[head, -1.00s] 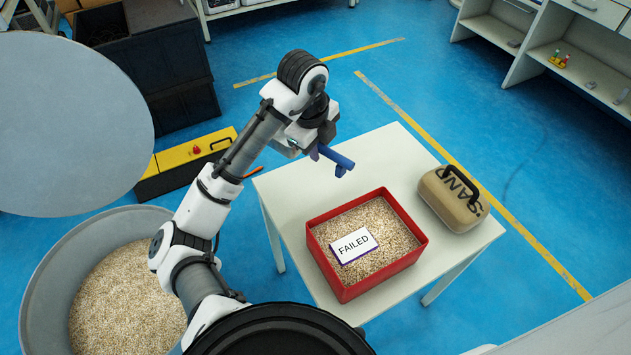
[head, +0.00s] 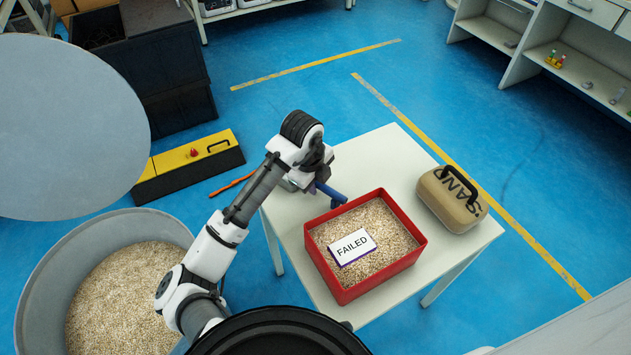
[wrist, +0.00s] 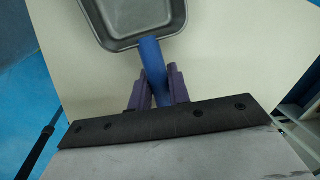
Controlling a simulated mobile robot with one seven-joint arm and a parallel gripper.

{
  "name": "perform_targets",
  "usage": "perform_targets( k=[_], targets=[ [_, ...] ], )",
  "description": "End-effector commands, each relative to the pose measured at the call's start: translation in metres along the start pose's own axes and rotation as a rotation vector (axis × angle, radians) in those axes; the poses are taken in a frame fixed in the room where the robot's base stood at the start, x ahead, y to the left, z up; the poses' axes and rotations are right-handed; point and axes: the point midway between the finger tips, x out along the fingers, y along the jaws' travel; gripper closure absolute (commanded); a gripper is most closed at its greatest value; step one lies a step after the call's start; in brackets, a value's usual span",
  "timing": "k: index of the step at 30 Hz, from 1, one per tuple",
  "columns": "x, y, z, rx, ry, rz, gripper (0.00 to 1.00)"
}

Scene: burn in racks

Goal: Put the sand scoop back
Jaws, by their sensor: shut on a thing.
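The sand scoop has a blue handle (head: 329,192) and a grey metal pan, which shows in the wrist view (wrist: 128,18). My gripper (head: 314,187) is shut on the handle, its purple fingers on both sides of it in the wrist view (wrist: 158,85). The scoop is over the white table (head: 374,163), beside the far left corner of the red box (head: 366,282). I cannot tell whether the scoop touches the table.
A tan SAND container (head: 450,205) with a black handle stands on the table's right. A large grey bin (head: 40,270) of sand stands at left. A yellow-and-black case (head: 187,165) lies on the floor behind.

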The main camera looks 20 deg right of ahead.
Motion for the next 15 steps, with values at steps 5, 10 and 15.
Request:
perform_targets(
  k=[5, 10, 15],
  targets=[
    [0.0043, 0.0008, -0.0002, 0.000, 0.000, -0.001, 1.00],
    [0.0027, 0.0005, -0.0002, 0.000, 0.000, 0.000, 0.61],
    [0.0027, 0.0005, -0.0002, 0.000, 0.001, 0.000, 0.60]
  ],
)
